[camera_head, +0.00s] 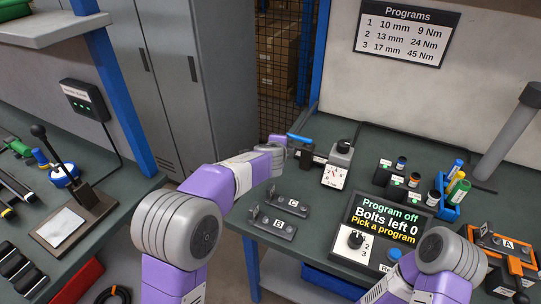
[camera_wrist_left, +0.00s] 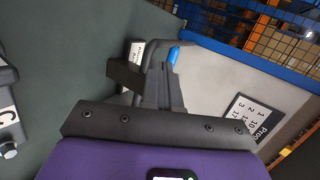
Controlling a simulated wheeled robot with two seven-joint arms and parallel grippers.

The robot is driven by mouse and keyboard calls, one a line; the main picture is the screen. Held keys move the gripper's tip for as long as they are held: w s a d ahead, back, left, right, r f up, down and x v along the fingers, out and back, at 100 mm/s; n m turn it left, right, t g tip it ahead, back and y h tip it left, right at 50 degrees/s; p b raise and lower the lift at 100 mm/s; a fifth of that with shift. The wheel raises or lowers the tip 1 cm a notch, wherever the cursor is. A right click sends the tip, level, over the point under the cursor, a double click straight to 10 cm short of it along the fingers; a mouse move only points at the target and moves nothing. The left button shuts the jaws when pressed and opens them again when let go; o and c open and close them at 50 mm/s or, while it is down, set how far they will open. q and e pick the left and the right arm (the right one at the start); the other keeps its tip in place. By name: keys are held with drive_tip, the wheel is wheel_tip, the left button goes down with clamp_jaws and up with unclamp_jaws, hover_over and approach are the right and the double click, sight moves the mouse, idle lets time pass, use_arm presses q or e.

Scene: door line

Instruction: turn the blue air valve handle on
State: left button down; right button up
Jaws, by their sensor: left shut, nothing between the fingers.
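The blue air valve handle (camera_head: 300,138) is a short bar at the back left edge of the right-hand bench, pointing toward the left. My left gripper (camera_head: 291,146) is right at this handle, with its fingers partly hidden by my wrist. In the left wrist view the gripper (camera_wrist_left: 164,72) is shut and empty, and the blue handle (camera_wrist_left: 173,54) shows just beyond its fingertips. I cannot tell whether they touch.
A display box reading "Program off" (camera_head: 390,221) stands on the right bench. Small bottles (camera_head: 401,163) and a blue bin (camera_head: 448,209) are behind it. Dark brackets marked B (camera_head: 293,203) and C lie nearer my left arm. A blue post (camera_head: 313,55) rises behind the handle.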

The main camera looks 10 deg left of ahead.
use_arm(q)
drive_tip(key=a+v, duration=0.1)
drive_tip(key=v, duration=0.7)
drive_tip(key=shift+w+a+r, duration=0.15)
drive_tip(key=shift+a, duration=0.05)
